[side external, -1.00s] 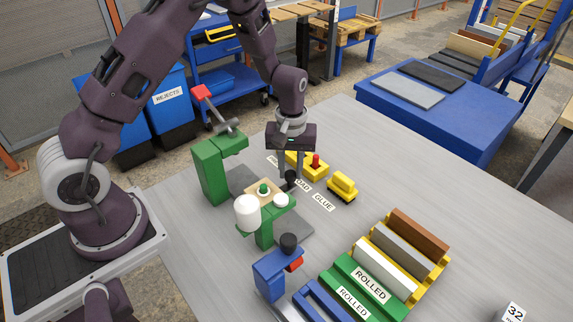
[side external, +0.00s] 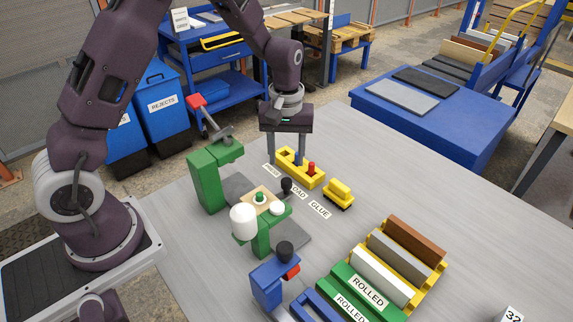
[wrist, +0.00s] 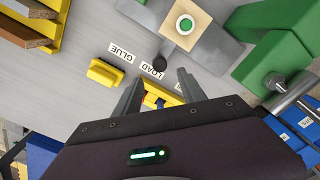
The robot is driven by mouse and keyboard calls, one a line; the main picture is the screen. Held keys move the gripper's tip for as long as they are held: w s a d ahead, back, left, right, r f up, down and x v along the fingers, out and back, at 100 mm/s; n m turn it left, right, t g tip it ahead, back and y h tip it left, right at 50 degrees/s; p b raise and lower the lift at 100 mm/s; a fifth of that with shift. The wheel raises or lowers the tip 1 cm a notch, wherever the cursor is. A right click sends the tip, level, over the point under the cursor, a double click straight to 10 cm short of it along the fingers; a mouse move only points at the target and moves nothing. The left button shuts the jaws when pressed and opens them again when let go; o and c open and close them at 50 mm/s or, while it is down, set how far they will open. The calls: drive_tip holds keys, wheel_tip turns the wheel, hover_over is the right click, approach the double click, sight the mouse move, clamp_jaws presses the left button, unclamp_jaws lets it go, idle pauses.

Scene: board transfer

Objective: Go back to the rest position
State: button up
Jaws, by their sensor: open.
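My gripper (side external: 287,157) is open with nothing between its fingers. It points down, just above or beside the yellow rack (side external: 315,182) that carries a blue peg and a red peg (side external: 311,168). In the wrist view my gripper (wrist: 158,77) has its two fingers apart, with the yellow rack (wrist: 151,99) partly hidden beneath. A black knob (side external: 287,186) stands in front of the fingers, apart from them.
A green press (side external: 206,180) with a red-ended lever (side external: 196,101) stands left of my gripper. A small yellow block (side external: 340,191) sits by the GLUE label (side external: 320,210). Racks of coloured bars (side external: 384,271) stand at front right. The grey table's far right is clear.

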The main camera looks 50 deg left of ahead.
drive_tip(key=s+d+r+m+t, duration=0.1)
drive_tip(key=s+d+r+m, duration=0.1)
drive_tip(key=s+r, duration=0.45)
drive_tip(key=s+d+r+m+t, duration=0.15)
drive_tip(key=s+r, duration=0.25)
drive_tip(key=r, duration=0.6)
drive_tip(key=s+r+m+t, duration=0.3)
drive_tip(key=s+r+m, duration=0.1)
drive_tip(key=s, duration=1)
drive_tip(key=shift+s+m, duration=0.3)
drive_tip(key=shift+m, duration=0.45)
drive_tip(key=shift+d+r, duration=0.1)
